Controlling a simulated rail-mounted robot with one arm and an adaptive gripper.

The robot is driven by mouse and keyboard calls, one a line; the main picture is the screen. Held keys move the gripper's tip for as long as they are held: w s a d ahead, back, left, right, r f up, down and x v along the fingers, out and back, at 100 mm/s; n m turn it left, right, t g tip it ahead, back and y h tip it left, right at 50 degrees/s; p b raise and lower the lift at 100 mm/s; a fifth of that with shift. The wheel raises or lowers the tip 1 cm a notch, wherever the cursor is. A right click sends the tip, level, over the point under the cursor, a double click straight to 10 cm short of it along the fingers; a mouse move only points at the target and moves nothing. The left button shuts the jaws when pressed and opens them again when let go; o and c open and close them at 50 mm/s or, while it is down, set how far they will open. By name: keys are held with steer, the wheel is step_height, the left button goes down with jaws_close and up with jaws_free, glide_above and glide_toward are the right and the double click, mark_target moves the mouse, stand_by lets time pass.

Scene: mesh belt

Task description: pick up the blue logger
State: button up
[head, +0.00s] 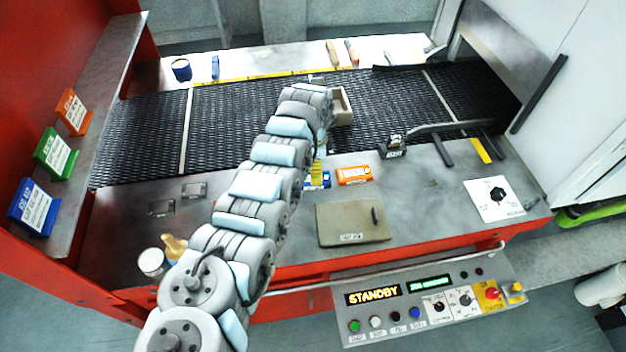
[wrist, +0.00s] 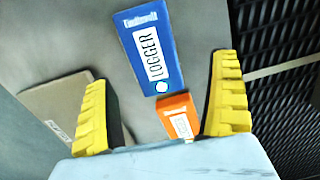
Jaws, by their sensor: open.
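The blue logger (wrist: 138,50) lies flat on the grey metal deck, with a white "LOGGER" label facing up. In the wrist view it is just beyond and between the fingertips of my gripper (wrist: 161,75), which is open with nothing held. In the head view the blue logger (head: 321,184) shows only partly behind a yellow finger of my gripper (head: 317,170). An orange box (wrist: 181,117) lies close beside the logger, lower between the fingers in the wrist view. In the head view the orange box (head: 354,175) is right of the logger.
A khaki plate with a handle (head: 345,230) lies in front of the logger. The black mesh belt (head: 230,125) runs behind it, carrying a beige tray (head: 343,105). A black bracket (head: 394,147) stands to the right.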

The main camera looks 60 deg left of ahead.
mark_target(326, 182)
steer(key=f, duration=0.4)
steer(key=shift+s+d, duration=0.35)
steer(key=shift+a+f, duration=0.1)
steer(key=shift+f, duration=0.4)
steer(key=c, duration=1.3)
steer(key=shift+c, duration=0.2)
steer(key=shift+r, duration=0.15)
